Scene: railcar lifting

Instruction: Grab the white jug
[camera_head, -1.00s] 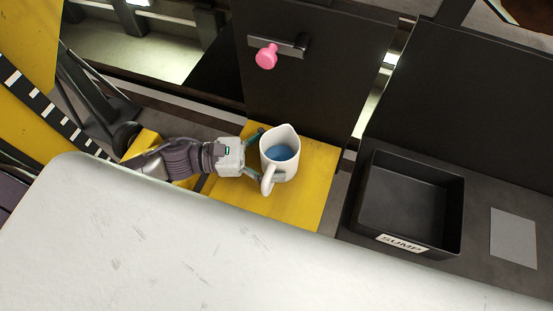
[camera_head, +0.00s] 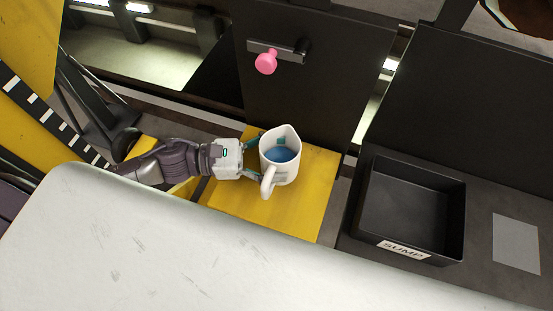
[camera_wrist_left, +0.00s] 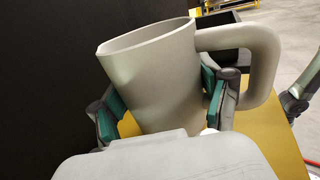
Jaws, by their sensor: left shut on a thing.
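The white jug (camera_head: 287,172) stands upright over the yellow platform (camera_head: 300,215), with blue liquid (camera_head: 283,155) inside. Its handle points toward the lower left in the head view. My left gripper (camera_head: 262,157) comes from the left and is shut around the jug's body. In the left wrist view the teal finger pads (camera_wrist_left: 160,98) press on both sides of the jug (camera_wrist_left: 155,75), one pad between the body and the handle. I cannot tell whether the jug's base touches the platform.
A black tray labelled SUMP (camera_head: 455,215) sits to the right on a dark surface. A dark panel with a pink knob (camera_head: 266,62) stands behind the jug. A large white surface (camera_head: 180,250) fills the foreground. A grey plate (camera_head: 516,242) lies right of the tray.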

